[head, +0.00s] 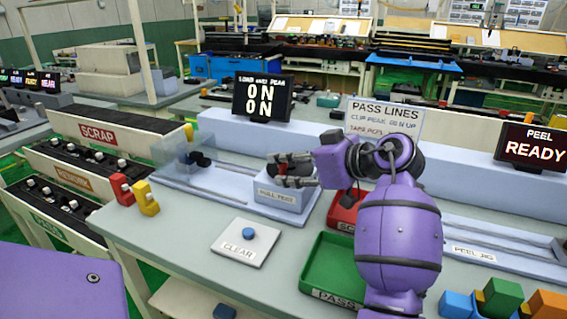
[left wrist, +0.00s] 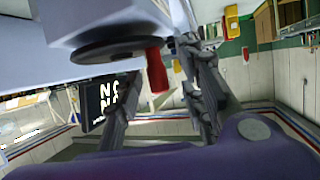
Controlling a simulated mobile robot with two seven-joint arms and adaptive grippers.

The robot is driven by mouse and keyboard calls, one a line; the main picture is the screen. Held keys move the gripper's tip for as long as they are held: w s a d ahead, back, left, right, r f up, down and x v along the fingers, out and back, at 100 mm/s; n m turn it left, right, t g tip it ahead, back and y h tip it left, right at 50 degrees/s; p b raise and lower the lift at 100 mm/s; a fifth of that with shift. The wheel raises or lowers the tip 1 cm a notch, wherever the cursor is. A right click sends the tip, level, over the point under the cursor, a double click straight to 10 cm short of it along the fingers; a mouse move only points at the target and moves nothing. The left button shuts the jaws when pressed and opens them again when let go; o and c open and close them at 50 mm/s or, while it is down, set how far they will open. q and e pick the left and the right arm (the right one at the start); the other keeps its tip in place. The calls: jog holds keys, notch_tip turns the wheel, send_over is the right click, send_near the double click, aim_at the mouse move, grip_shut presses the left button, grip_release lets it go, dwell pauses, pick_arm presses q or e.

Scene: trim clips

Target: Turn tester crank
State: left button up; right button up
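The pull tester is a pale grey box (head: 277,211) labelled PULL TEST in the middle of the bench. Its crank shows in the left wrist view as a dark disc (left wrist: 105,50) with a red handle (left wrist: 156,72). My left gripper (head: 285,171) is at the tester's top in the head view and hides much of the crank. In the left wrist view the left gripper (left wrist: 160,97) is open, with the red handle between its spread fingers. I cannot tell whether a finger touches it. The display (head: 262,98) reads 0N twice. My right gripper is not in view.
A CLEAR pad (head: 240,252) with a blue button lies in front. A green PASS tray (head: 325,262) and a red tray (head: 342,216) are right of the tester. Red and yellow clips (head: 147,200) stand at the bench's left. A clear guard (head: 185,150) stands on the rail.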

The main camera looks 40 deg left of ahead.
pick_arm(q)
jog(key=shift+x, duration=1.5)
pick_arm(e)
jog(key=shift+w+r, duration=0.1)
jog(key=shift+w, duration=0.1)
pick_arm(q)
jog(key=shift+w+d, duration=0.1)
jog(key=shift+w, duration=0.1)
jog(key=c, duration=0.5)
grip_shut()
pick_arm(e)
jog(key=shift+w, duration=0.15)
pick_arm(q)
jog(key=shift+r+t, duration=0.1)
jog(key=shift+t, duration=0.2)
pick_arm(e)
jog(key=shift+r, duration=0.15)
